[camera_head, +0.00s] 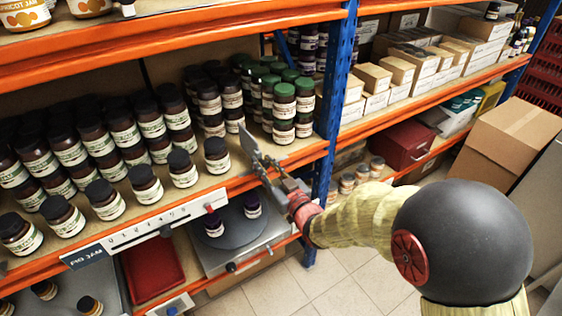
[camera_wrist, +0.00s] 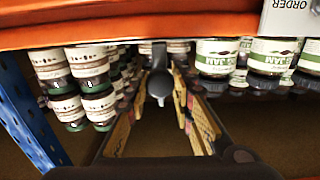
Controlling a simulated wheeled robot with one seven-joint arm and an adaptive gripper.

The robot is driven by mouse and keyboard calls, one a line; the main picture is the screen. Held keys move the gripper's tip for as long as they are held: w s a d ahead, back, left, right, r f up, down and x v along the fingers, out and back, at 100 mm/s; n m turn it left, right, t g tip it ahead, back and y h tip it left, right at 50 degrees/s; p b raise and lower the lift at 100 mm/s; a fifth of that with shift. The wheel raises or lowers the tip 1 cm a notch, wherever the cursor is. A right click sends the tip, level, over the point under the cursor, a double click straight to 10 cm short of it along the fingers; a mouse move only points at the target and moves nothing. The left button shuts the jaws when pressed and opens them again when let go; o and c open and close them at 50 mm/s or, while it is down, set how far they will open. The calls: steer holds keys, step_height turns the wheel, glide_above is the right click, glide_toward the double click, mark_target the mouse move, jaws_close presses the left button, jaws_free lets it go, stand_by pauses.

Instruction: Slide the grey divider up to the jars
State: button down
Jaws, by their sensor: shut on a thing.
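The grey divider (camera_head: 249,142) stands upright on the middle shelf, between dark-lidded jars (camera_head: 183,168) on its left and green-lidded jars (camera_head: 284,105) on its right. A gap of bare shelf lies between the divider and the nearest front dark-lidded jar (camera_head: 216,155). My gripper (camera_head: 264,162) is at the shelf's front edge, shut on the divider's front end. In the upside-down wrist view, a grey piece of the divider (camera_wrist: 160,82) sits between my fingers, with green-lidded jars (camera_wrist: 85,85) to the left and dark-lidded ones (camera_wrist: 262,58) to the right.
A blue upright (camera_head: 333,100) stands just right of the green-lidded jars. A white numbered strip (camera_head: 165,217) runs along the orange shelf edge, by a "FIG JAM" sign (camera_head: 84,254). Below are a round grey plate (camera_head: 235,228) with jars and a red tray (camera_head: 152,268).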

steer(key=s+a, duration=0.2)
steer(key=a+b, duration=0.1)
steer(key=a, duration=0.1)
steer(key=shift+s+a, duration=0.1)
steer(key=shift+s, duration=0.3)
steer(key=c, duration=1.6)
jaws_free()
steer(key=shift+a, duration=0.15)
steer(key=shift+o, duration=0.2)
steer(key=shift+s, duration=0.15)
steer(key=v, duration=1.1)
steer(key=shift+s+d, duration=0.25)
steer(key=shift+d, duration=0.1)
